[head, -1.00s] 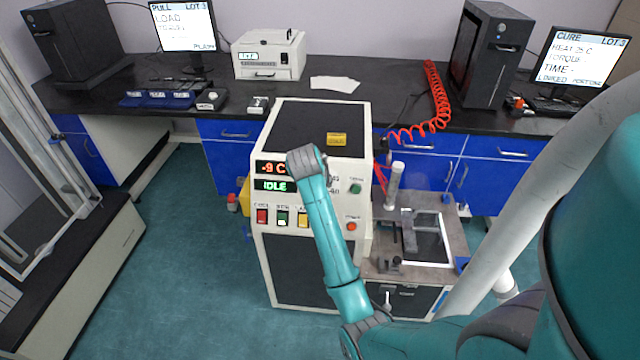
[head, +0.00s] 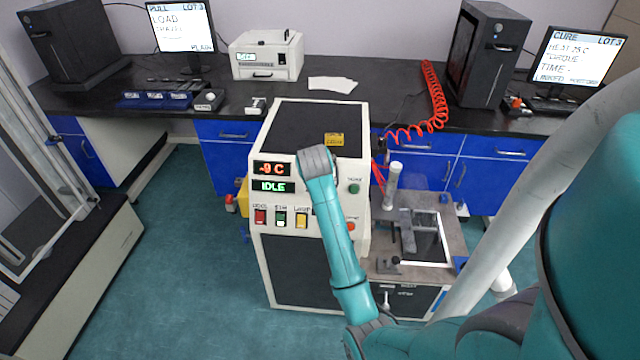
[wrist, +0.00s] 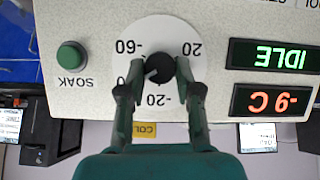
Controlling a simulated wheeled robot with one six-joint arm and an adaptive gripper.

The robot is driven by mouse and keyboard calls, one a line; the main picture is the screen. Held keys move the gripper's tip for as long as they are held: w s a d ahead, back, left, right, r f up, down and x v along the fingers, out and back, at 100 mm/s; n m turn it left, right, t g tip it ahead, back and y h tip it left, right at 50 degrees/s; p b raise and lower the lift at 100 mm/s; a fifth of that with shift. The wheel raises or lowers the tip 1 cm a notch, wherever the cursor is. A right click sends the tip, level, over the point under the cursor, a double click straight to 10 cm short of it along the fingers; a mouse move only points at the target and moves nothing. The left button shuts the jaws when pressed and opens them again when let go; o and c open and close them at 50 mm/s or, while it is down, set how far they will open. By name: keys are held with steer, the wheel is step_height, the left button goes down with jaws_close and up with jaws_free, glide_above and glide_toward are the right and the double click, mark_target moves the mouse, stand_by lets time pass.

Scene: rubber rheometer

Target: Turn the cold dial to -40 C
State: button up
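The cold dial is a black round knob (wrist: 160,70) on a white scale plate (wrist: 157,28), seen upside down in the wrist view. A pale mark on the knob points down-left in that view, toward a label partly hidden by a finger, with only a "0" showing. The labels -60, -20 and 20 are readable. My gripper (wrist: 161,66) has its two fingers on either side of the knob, with a gap visible on each side. In the head view my arm hides the dial and gripper. The red display (head: 272,169) reads -9 C.
The green display (head: 272,186) reads IDLE. A green SOAK button (wrist: 71,55) sits beside the dial plate. Red, green and yellow switches (head: 281,218) are below the displays. A metal fixture (head: 410,235) stands right of the machine.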

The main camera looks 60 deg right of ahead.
steer(key=o, duration=0.4)
steer(key=v, duration=1.2)
stand_by(0.3)
